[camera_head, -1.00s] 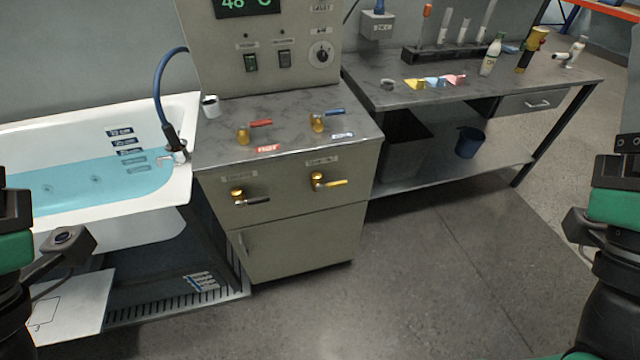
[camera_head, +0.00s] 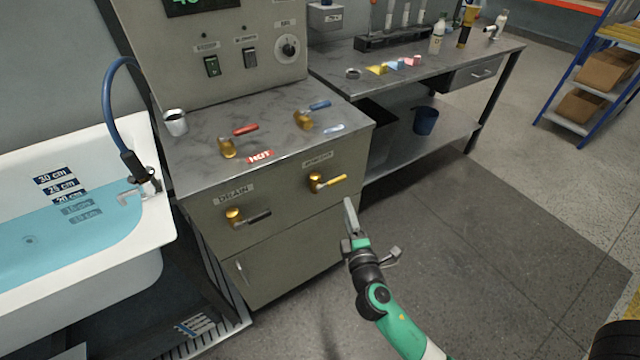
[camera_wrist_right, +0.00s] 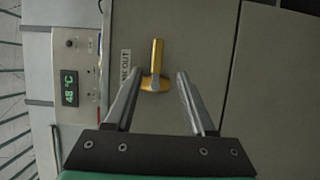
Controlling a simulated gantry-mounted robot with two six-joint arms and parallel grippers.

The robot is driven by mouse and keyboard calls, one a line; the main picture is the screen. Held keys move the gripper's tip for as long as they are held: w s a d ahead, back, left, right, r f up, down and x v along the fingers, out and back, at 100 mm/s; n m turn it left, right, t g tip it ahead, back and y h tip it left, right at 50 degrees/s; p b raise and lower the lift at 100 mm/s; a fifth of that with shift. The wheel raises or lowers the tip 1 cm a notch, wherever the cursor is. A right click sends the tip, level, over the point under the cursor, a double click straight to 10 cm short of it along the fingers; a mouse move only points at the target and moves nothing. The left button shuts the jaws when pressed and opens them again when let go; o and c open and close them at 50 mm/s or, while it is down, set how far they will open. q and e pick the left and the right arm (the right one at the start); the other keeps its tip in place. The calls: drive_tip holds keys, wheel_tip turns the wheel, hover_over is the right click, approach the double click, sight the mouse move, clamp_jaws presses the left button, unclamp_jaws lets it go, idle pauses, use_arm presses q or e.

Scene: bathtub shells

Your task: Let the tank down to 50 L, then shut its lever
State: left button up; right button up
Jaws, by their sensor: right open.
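The yellow-handled lever (camera_head: 328,182) sits on the cabinet front, its handle pointing right, roughly level. In the right wrist view this lever (camera_wrist_right: 156,68) shows ahead between the fingers, beside a label partly readable as "OUT". My right gripper (camera_head: 351,218) is open and empty, below and right of the lever and apart from it; it also shows in the wrist view (camera_wrist_right: 155,78). The drain lever (camera_head: 247,217), with a black handle, is on the same front to the left. I see no litre gauge. My left gripper is out of view.
The bathtub (camera_head: 150,215) at left holds blue water near its 20 cm mark. A workbench (camera_head: 430,75) stands behind right. The floor at right is mostly clear.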

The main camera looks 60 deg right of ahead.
sight(339, 182)
drive_tip(key=b+x, duration=0.2)
drive_tip(key=x, duration=1)
drive_tip(key=shift+r, duration=0.15)
drive_tip(key=shift+a, duration=0.1)
drive_tip(key=shift+c, duration=0.2)
clamp_jaws()
idle(0.7)
